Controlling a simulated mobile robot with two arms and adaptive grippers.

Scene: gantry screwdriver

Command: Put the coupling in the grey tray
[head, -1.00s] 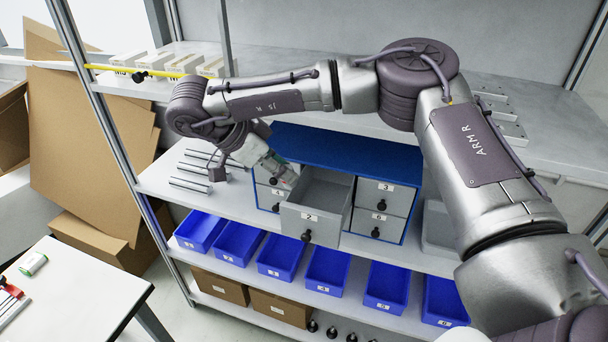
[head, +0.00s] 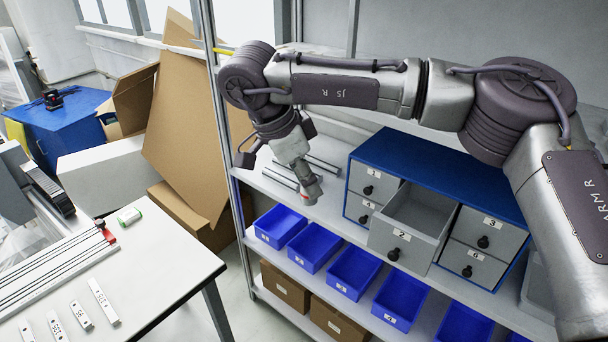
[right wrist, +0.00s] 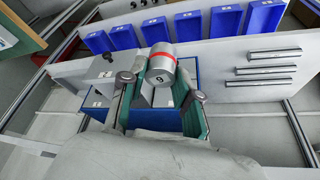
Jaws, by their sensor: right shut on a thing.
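The coupling (right wrist: 162,64) is a short silver-grey cylinder with a red band in the right wrist view. My right gripper (right wrist: 160,88) is shut on it, a finger on either side. In the head view, my right gripper (head: 309,190) points down in front of the shelf, left of the blue drawer cabinet, and only a little of the coupling shows at its tip. A light grey tray (head: 538,290), partly hidden by my right arm, stands on the shelf right of the cabinet. My left gripper is out of view.
Drawer 2 (head: 399,243) of the blue cabinet (head: 440,165) is pulled out. Metal rods (right wrist: 268,69) lie on the shelf left of the cabinet. Several blue bins (head: 316,247) line the level below. A white table (head: 165,262) stands at the left; a shelf upright (head: 228,160) stands behind my right wrist.

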